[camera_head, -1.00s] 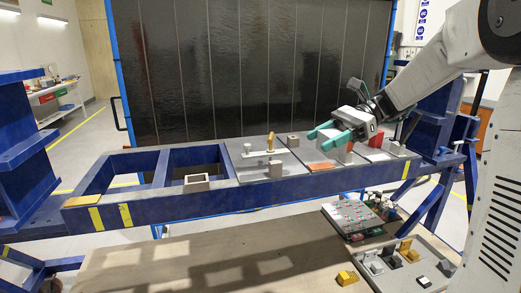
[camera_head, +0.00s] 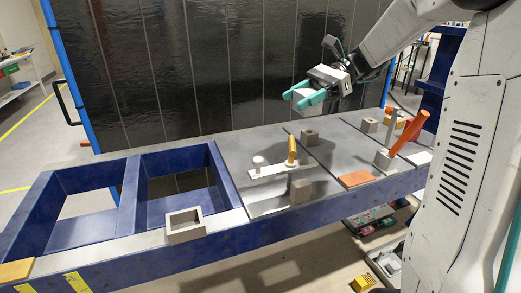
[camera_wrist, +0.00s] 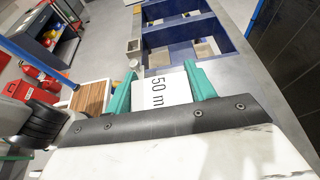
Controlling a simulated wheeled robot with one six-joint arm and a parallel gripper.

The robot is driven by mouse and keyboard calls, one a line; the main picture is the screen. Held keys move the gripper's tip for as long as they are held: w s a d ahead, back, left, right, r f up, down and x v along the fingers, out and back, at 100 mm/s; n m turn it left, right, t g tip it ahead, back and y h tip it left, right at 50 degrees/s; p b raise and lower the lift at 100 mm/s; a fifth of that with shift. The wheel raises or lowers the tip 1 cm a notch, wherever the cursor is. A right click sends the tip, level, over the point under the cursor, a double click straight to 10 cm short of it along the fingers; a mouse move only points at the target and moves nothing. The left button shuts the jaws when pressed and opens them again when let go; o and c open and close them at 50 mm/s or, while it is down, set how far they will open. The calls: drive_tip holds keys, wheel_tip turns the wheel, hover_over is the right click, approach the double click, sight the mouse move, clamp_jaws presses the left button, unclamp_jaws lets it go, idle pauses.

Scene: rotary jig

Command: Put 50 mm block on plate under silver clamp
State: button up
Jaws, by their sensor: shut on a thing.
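My gripper (camera_head: 304,97) is shut on a white block (camera_head: 310,101), held in the air above the blue frame's plates. In the wrist view the block (camera_wrist: 167,92) shows "50 m" on its face between the teal fingers. A pale bar clamp (camera_head: 270,173) with a yellow handle and a white knob stands on a grey plate (camera_head: 232,148), left of and below my gripper. Another clamp with an orange handle (camera_head: 408,130) and a pale post stands farther right. I cannot tell for certain which clamp is the silver one.
An orange pad (camera_head: 356,178) lies to the right. A hollow square block (camera_head: 184,225) sits on the blue beam (camera_head: 230,232). Open bays lie at the left.

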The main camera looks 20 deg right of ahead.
drive_tip(key=f, duration=1.4)
drive_tip(key=shift+w, duration=0.25)
drive_tip(key=a, duration=0.3)
drive_tip(key=shift+r, duration=0.2)
drive_tip(key=shift+a, duration=0.8)
drive_tip(key=x, duration=0.3)
drive_tip(key=shift+a, duration=0.35)
drive_tip(key=shift+f, duration=0.2)
drive_tip(key=o, duration=1.3)
drive_tip(key=shift+c, duration=0.2)
